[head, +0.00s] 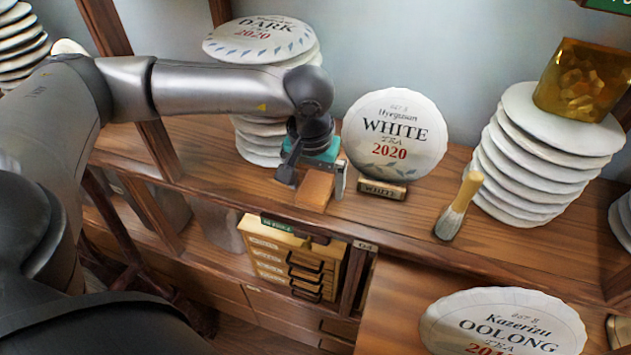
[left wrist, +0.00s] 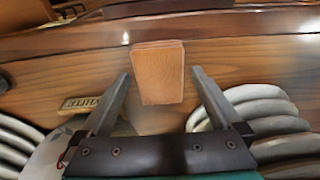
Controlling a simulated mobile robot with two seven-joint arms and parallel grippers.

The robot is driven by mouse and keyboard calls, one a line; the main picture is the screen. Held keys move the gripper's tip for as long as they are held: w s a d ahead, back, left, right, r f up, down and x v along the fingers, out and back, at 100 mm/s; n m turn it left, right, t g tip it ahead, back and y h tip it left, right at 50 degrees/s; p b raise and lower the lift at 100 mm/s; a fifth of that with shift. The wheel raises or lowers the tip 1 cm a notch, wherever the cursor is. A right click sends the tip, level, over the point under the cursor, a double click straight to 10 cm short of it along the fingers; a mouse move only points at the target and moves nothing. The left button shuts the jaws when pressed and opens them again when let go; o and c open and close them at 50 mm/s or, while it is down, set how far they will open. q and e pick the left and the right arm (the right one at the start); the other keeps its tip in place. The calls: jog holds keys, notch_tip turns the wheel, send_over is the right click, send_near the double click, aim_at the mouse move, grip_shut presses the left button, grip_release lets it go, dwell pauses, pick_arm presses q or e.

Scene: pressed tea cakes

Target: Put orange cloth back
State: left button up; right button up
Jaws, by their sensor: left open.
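The orange cloth (head: 315,190), a small folded block with layered edges, lies on the wooden shelf in the head view, left of the white tea cake. It also shows in the left wrist view (left wrist: 158,78), between the two fingers. My left gripper (head: 312,178) is open over the shelf, pointing down, with one finger on each side of the cloth. In the left wrist view a gap shows between each finger and the cloth. Part of the cloth is hidden by the gripper in the head view. My right gripper is in neither view.
The white tea cake (head: 395,135) stands upright behind a small sign (head: 383,190), close to the gripper's right. A brush (head: 458,207) stands farther right. Cake stacks rise behind the gripper (head: 258,140) and at right (head: 540,150). A drawer box (head: 290,258) sits below the shelf edge.

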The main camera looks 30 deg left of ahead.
aim_at(314, 191)
pick_arm(q)
jog(key=r, duration=0.5)
jog(key=s+r, duration=0.1)
jog(key=r, duration=0.1)
jog(key=shift+d+r+p, duration=0.15)
jog(key=shift+r+p, duration=0.15)
jog(key=shift+r, duration=0.1)
